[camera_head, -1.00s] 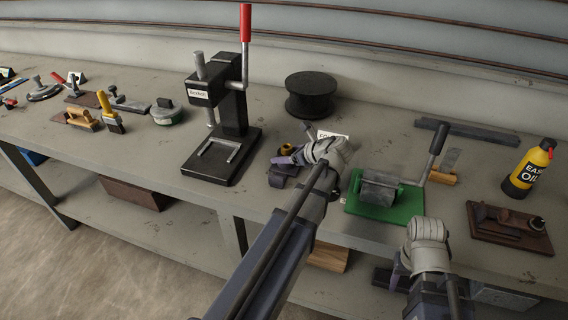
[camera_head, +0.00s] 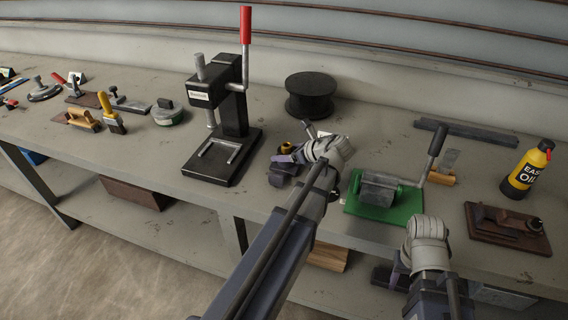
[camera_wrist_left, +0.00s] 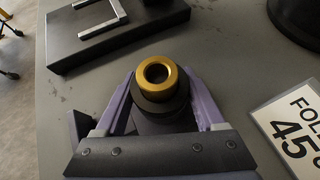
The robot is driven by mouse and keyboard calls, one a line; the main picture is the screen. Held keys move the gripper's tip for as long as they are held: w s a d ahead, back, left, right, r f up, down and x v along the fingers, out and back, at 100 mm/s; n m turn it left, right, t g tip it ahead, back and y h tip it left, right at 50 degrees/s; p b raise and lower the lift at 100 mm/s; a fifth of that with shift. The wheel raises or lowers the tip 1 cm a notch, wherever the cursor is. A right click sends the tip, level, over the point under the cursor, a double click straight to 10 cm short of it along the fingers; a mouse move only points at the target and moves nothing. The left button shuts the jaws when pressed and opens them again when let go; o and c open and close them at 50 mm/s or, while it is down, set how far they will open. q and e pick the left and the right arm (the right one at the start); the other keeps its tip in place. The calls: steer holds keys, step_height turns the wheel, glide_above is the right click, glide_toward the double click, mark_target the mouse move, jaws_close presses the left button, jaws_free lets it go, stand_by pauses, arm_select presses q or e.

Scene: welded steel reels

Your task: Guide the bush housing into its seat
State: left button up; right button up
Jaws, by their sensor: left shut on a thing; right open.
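The bush housing (camera_wrist_left: 160,108) is a dark round part with a brass ring and a central hole on top. It sits between the purple fingers of my left gripper (camera_wrist_left: 163,100), which is shut on it. In the head view its brass ring (camera_head: 287,147) shows just above the left gripper (camera_head: 285,160), over the bench to the right of the black press. The press (camera_head: 228,125) has a U-shaped steel piece (camera_head: 218,155) on its base. I cannot tell where the seat is. My right gripper (camera_head: 397,276) is open, low at the bench's front edge, and partly hidden by its wrist.
A green-based device (camera_head: 385,210) with a crank stands right of my left wrist. A black reel (camera_head: 310,95) stands behind. A white card (camera_wrist_left: 292,128) lies right of the left gripper. An oil bottle (camera_head: 527,170) and a brown block (camera_head: 505,228) are at the right.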

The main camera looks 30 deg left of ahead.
arm_select(q)
steer(key=shift+r, duration=0.35)
steer(key=shift+r+p, duration=4.35)
steer(key=shift+p, duration=0.2)
